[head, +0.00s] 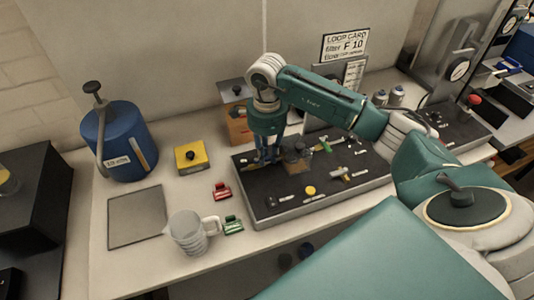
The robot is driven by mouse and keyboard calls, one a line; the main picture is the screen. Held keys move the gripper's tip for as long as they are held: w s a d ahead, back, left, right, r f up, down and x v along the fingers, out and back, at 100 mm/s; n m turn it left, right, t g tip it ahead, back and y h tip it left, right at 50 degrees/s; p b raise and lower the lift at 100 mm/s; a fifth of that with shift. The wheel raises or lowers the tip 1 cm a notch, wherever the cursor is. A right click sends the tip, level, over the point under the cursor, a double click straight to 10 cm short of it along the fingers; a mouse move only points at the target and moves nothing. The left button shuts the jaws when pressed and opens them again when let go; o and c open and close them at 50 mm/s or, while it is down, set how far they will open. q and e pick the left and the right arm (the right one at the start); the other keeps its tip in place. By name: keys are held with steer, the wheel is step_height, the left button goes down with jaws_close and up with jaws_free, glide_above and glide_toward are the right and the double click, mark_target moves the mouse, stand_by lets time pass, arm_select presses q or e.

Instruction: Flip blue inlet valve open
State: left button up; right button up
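My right gripper (268,152) points down over the left rear part of a black panel (280,208). Its fingers are small and dark here, and I cannot tell whether they are open or shut, or whether they touch anything. Some blue shows around the fingers, but I cannot separate a blue inlet valve from the gripper. A brownish block (297,162) stands on the panel just right of the fingers. A green lever (326,146) and a yellow knob (310,190) are also on the panel. My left gripper is not in view.
A blue cylinder (117,142), a yellow box (191,157), a grey plate (136,217) and a clear jug (188,233) stand left of the panel. Red (221,190) and green (233,225) clips lie by its left edge. A loop card (345,44) is behind.

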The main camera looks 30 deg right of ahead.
jaws_close()
steer(key=shift+w+d+f+b, duration=0.1)
steer(key=shift+f+b, duration=0.05)
steer(key=shift+b, duration=0.45)
steer(key=shift+w+n+b, duration=0.1)
steer(key=shift+n+b, duration=0.25)
steer(key=shift+n, duration=0.15)
steer(key=shift+r, duration=0.2)
steer(key=o, duration=0.9)
jaws_free()
